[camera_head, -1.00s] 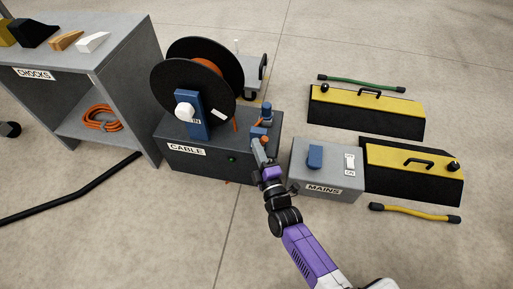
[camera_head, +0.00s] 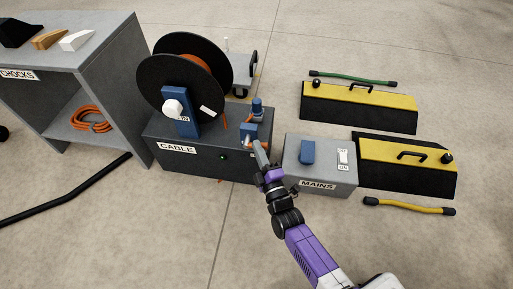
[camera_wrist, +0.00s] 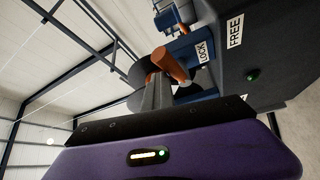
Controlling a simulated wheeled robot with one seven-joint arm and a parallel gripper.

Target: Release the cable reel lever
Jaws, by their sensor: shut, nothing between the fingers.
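The cable reel (camera_head: 190,75), with black flanges and orange cable, stands on the dark box labelled CABLE (camera_head: 195,165). At the box's right end is a blue lever mount (camera_head: 250,130) with an orange part (camera_head: 248,144) beside my fingertips. My gripper (camera_head: 260,152) is shut. In the wrist view my grey fingers (camera_wrist: 155,95) reach up to the orange lever handle (camera_wrist: 172,65), right at or touching it; contact is unclear. The handle is near the LOCK label (camera_wrist: 202,52); the FREE label (camera_wrist: 235,30) is farther along the box. The fingers partly hide the lever's base.
A grey MAINS box (camera_head: 320,168) stands close to the right of my gripper. Yellow-and-black ramps (camera_head: 360,105) and a yellow cable (camera_head: 410,206) lie farther right. A grey CHOCKS shelf (camera_head: 125,85) is at left. A green lamp (camera_head: 222,157) shows on the reel box.

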